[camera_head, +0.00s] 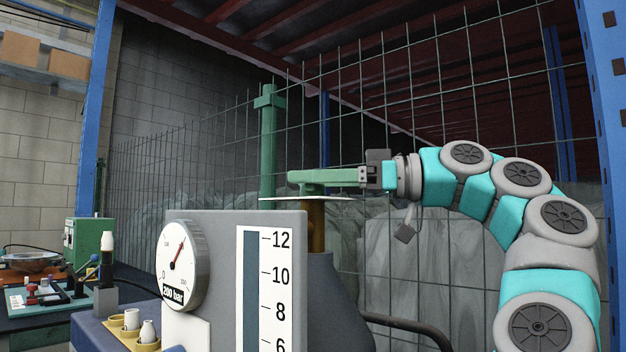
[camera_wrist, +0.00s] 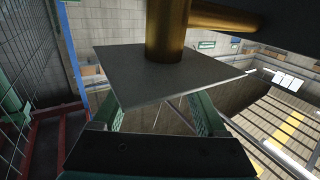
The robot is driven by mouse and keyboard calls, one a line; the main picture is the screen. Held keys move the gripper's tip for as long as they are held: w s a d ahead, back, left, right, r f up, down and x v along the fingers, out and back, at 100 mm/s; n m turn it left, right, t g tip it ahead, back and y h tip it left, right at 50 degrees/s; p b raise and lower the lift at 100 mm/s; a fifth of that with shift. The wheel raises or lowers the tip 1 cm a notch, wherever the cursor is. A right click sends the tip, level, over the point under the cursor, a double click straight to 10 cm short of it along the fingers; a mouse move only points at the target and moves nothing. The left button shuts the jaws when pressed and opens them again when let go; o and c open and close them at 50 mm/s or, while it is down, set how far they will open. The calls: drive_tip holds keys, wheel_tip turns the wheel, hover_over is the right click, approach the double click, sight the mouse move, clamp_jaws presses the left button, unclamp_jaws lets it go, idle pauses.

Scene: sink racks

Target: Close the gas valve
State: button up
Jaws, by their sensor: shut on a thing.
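The gas valve shows as a flat grey plate (camera_head: 285,199) on top of an upright brass stem (camera_head: 317,236) in the head view. In the wrist view the plate (camera_wrist: 165,75) and the brass stem (camera_wrist: 166,30) fill the upper middle, with a brass pipe branching right. My gripper (camera_head: 302,178) reaches in from the right, with its green fingers level just above the plate. In the wrist view the fingers stand apart and run behind the plate, which hides their tips. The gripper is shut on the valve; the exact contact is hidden.
A grey panel with a pressure gauge (camera_head: 183,266) and a numbered scale (camera_head: 265,290) stands in front of the valve. A green post (camera_head: 268,140) rises behind it by the wire mesh fence (camera_head: 440,85). A bench with small parts (camera_head: 35,298) is at the left.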

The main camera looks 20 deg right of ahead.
drive_tip(key=o, duration=1.3)
drive_tip(key=shift+d, duration=0.1)
drive_tip(key=shift+v, duration=3.75)
drive_tip(key=shift+s, duration=0.1)
